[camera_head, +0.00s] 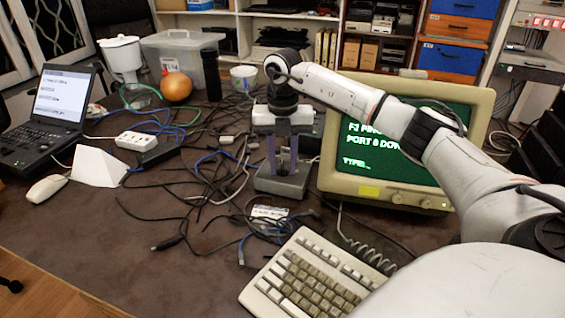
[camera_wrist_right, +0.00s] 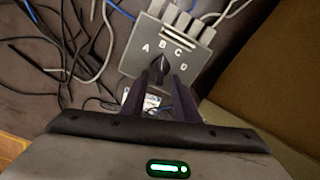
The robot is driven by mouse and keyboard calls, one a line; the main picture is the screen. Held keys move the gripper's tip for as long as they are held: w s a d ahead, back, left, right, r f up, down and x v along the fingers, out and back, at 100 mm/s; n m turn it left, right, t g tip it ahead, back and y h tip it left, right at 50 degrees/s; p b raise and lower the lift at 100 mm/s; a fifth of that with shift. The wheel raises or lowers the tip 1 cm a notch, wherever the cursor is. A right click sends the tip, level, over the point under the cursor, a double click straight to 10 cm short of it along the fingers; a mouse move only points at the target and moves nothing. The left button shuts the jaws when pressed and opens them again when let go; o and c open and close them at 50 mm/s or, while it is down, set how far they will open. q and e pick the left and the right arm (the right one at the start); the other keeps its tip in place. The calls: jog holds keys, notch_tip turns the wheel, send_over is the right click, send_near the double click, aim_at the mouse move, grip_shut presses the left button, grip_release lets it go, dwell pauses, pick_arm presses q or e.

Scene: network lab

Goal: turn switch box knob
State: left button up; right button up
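The grey switch box (camera_wrist_right: 140,36) fills the upper middle of the right wrist view, its face marked A, B, C and D. Its black knob (camera_wrist_right: 160,68) has its narrow end up, seemingly toward B. My right gripper (camera_wrist_right: 160,80) is open, with one dark finger on each side of the knob's lower end; I cannot tell whether they touch it. In the head view the box (camera_head: 281,187) sits on the desk left of the monitor, and my right gripper (camera_head: 283,165) points down over it. My left gripper is not in view.
A CRT monitor (camera_head: 385,187) stands close right of the box, behind my right arm. A keyboard (camera_head: 310,281) lies in front. Tangled cables (camera_head: 180,195) cover the desk to the left. A laptop (camera_head: 45,120), mouse (camera_head: 46,189) and white wedge (camera_head: 98,168) are farther left.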

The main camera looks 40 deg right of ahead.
grip_shut()
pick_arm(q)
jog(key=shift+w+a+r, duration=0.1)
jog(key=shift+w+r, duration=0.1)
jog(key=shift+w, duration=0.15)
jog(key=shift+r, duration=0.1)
pick_arm(e)
jog(key=shift+s+d+r+n+p, duration=0.1)
jog(key=shift+d+r+n+p, duration=0.1)
jog(key=shift+n+p, duration=0.8)
jog(key=shift+n, duration=0.4)
jog(key=shift+n+p, duration=0.7)
jog(key=shift+n, duration=0.1)
jog(key=shift+d+f+n+p, duration=0.15)
jog(key=shift+n+p, duration=0.25)
jog(key=shift+n, duration=0.5)
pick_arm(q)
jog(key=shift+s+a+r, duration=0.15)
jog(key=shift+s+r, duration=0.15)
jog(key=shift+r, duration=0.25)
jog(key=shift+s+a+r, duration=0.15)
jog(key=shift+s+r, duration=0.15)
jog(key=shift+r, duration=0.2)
pick_arm(e)
jog(key=shift+d+n, duration=0.1)
jog(key=shift+n, duration=0.4)
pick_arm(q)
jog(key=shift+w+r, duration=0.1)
